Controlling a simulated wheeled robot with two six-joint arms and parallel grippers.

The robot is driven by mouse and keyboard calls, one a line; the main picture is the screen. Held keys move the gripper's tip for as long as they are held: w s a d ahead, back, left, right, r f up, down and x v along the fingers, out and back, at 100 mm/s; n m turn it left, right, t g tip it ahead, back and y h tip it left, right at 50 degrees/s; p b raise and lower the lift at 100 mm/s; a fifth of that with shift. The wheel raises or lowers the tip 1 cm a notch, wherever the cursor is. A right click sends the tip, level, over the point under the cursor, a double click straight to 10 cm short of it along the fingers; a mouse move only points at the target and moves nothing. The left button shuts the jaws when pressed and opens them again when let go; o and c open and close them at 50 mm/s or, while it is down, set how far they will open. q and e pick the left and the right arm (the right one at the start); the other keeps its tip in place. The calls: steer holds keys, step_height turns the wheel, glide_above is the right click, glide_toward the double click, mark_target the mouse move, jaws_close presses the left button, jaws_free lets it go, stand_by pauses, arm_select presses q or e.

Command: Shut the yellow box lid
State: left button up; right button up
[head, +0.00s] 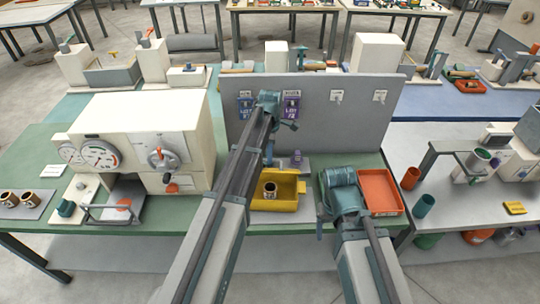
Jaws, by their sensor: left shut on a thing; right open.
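The yellow box (287,203) stands on the green table at the middle, open at the top. A small dark-and-cream cup-like piece (270,190) is inside it. A yellow panel at its back, seemingly its lid (290,181), stands raised.
An orange tray (379,191) lies right of my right gripper. A grey upright panel (340,120) with hung purple and blue pieces stands behind the box. A cream machine with dials (135,140) stands to the left. A small purple piece (297,158) sits behind the box.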

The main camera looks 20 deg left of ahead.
stand_by(0.7)
arm_select(q)
steer(key=o, duration=0.6)
steer(key=shift+r, duration=0.1)
steer(key=r+p, duration=0.9)
steer(key=w+r+p, duration=0.1)
steer(key=r+p, duration=0.3)
steer(key=shift+a+r+p, duration=0.15)
steer(key=shift+r+p, duration=0.15)
steer(key=shift+p, duration=0.05)
